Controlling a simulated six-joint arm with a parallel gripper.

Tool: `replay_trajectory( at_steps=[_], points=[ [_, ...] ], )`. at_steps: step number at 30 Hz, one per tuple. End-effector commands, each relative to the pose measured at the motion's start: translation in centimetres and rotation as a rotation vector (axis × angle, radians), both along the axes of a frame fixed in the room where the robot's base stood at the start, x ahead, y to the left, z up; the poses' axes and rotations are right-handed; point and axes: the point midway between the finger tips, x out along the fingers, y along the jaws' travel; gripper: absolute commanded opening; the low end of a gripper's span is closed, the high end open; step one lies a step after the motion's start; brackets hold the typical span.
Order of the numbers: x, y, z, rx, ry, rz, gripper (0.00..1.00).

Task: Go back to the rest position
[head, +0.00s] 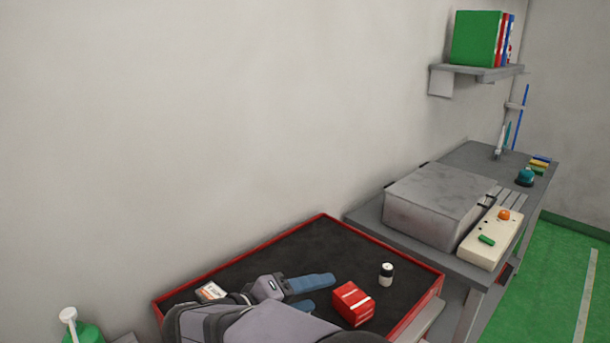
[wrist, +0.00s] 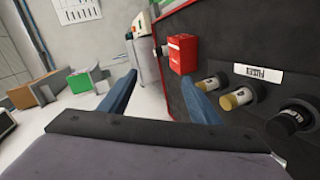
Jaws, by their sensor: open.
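My gripper (head: 321,292) has two blue fingers, open and empty, above the dark mat of the red-rimmed tray (head: 395,243). In the wrist view the fingers of my gripper (wrist: 158,90) are spread apart with nothing between them. A red box (head: 353,303) stands on the tray to the right of the fingers; it also shows in the wrist view (wrist: 183,55), beyond the fingertips. A small bottle with a black cap (head: 386,274) stands at the right of the tray. My arm hides the front of the tray in the head view.
The wrist view shows gold-capped vials (wrist: 236,99), a dark-capped bottle (wrist: 291,121) and a white label (wrist: 258,75) on the tray. A grey case (head: 435,205) and a cream control panel (head: 491,239) are on the bench at right. A wall runs behind the tray.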

Motion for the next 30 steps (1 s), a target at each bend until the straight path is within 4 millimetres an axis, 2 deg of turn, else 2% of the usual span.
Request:
replay_trajectory(
  at_steps=[1, 4, 6, 10, 12, 15, 18, 21, 28, 29, 30],
  points=[
    [0.3, -3.8, 0.1, -0.027, 0.076, -0.047, 0.57],
    [-0.8, -10.2, -2.2, -0.035, 0.264, -0.111, 0.57],
    [-2.5, -13.5, -4.7, 0.005, 0.388, -0.146, 0.57],
    [-6.6, -16.9, -9.8, 0.154, 0.562, -0.193, 0.57],
    [-9.1, -17.7, -12.7, 0.261, 0.632, -0.217, 0.57],
    [-12.8, -18.0, -16.6, 0.439, 0.701, -0.25, 0.57],
    [-15.8, -17.5, -19.8, 0.617, 0.726, -0.279, 0.57],
    [-17.8, -16.7, -22.2, 0.78, 0.712, -0.307, 0.57],
    [-20.2, -15.0, -25.9, 1.073, 0.586, -0.368, 0.57],
    [-19.9, -14.9, -23.8, 1.061, 0.596, -0.359, 0.57],
    [-19.9, -14.9, -22.7, 1.056, 0.6, -0.356, 0.57]
  ],
)
